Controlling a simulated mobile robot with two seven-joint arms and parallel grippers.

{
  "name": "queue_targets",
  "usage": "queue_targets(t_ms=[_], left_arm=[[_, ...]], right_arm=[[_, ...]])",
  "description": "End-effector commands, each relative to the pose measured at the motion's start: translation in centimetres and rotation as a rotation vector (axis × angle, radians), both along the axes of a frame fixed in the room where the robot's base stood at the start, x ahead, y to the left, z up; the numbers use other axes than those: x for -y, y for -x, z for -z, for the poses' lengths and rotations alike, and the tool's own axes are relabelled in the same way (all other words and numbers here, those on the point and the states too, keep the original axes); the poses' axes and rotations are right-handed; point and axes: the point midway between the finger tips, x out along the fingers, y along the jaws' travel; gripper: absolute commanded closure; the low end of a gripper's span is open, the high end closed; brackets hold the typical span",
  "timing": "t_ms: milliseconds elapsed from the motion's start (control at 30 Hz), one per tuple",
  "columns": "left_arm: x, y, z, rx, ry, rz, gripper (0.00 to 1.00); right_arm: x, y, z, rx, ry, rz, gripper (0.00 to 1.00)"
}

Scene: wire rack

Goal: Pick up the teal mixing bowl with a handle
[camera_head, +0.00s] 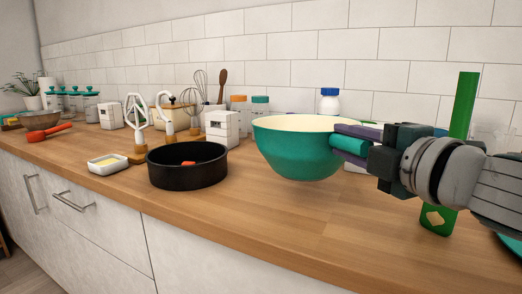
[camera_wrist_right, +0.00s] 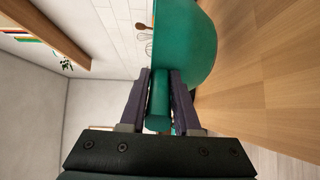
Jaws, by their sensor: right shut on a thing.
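The teal mixing bowl (camera_head: 295,152) has a cream inside and a thick teal handle on its right side. It is upright over the wooden counter; I cannot tell for sure whether its base touches the wood. My right gripper (camera_head: 350,141) comes in from the right and is shut on the handle, with a purple finger on each side of it. In the right wrist view the handle (camera_wrist_right: 158,100) lies between the two fingers (camera_wrist_right: 160,95), and the bowl's wall (camera_wrist_right: 190,45) is beyond them. My left gripper is not in view.
A black round pan (camera_head: 187,170) stands left of the bowl, with a white butter dish (camera_head: 108,164) beside it. Jars, whisks and a white bottle (camera_head: 329,103) stand behind. A green board (camera_head: 462,110) stands upright behind my right arm. The counter (camera_head: 240,215) is clear in front.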

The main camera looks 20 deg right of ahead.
Motion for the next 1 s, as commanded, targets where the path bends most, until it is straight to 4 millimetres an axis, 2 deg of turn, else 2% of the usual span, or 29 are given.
queue_targets(t_ms=[33,500,700,1000], left_arm=[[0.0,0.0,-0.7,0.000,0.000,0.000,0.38],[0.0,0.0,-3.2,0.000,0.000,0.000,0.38],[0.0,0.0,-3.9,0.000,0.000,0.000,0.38],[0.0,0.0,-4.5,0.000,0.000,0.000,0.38]], right_arm=[[0.0,-0.1,-1.6,0.012,0.006,-0.003,1.00],[0.0,-0.1,-8.4,0.012,0.006,-0.002,1.00],[0.0,-0.1,-10.6,0.013,0.005,-0.002,1.00],[0.0,-0.1,-12.9,0.012,0.005,-0.001,1.00]])
